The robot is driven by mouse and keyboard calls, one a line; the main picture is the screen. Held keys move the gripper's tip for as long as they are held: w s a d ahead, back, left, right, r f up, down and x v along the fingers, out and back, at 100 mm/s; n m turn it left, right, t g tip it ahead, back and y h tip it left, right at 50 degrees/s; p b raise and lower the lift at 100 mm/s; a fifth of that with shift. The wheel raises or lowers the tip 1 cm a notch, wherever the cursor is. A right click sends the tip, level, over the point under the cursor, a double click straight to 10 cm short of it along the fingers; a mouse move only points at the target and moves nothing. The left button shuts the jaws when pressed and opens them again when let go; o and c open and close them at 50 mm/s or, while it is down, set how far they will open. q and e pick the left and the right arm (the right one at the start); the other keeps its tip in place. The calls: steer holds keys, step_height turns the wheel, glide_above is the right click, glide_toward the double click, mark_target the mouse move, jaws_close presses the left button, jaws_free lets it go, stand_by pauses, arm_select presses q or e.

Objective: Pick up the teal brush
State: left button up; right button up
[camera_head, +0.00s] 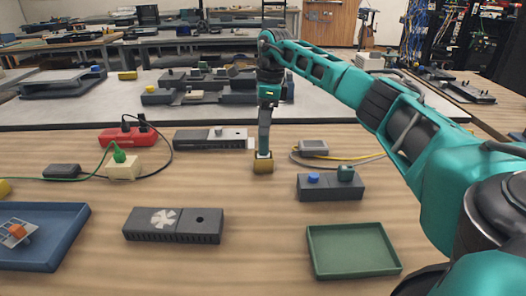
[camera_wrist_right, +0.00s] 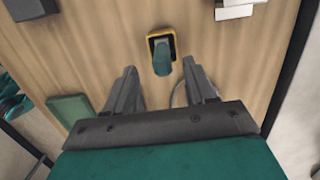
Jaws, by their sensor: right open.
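The teal brush (camera_wrist_right: 162,56) stands on the wooden table, its teal handle upright over a yellow base, in the right wrist view. In the head view its yellow base (camera_head: 263,166) shows right under my right gripper (camera_head: 264,143), which hides most of the handle. My right gripper (camera_wrist_right: 160,72) is open and points down at the brush. In the wrist view the handle lies in line with the gap between the two fingers, around their tips. I cannot tell whether a finger touches it. My left gripper is not in view.
A dark box with blue and green knobs (camera_head: 330,188) stands right of the brush. A grey device (camera_head: 313,147) with a yellow cable lies behind it. A dark vented box (camera_head: 173,225), a green tray (camera_head: 352,270) and a blue tray (camera_head: 72,238) are nearer. Bare table lies in front of the brush.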

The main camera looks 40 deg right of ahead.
mark_target(263, 138)
steer(key=f, duration=0.5)
steer(key=shift+w+f+b, duration=0.2)
steer(key=shift+f+b, duration=0.15)
steer(key=shift+b, duration=0.05)
jaws_close()
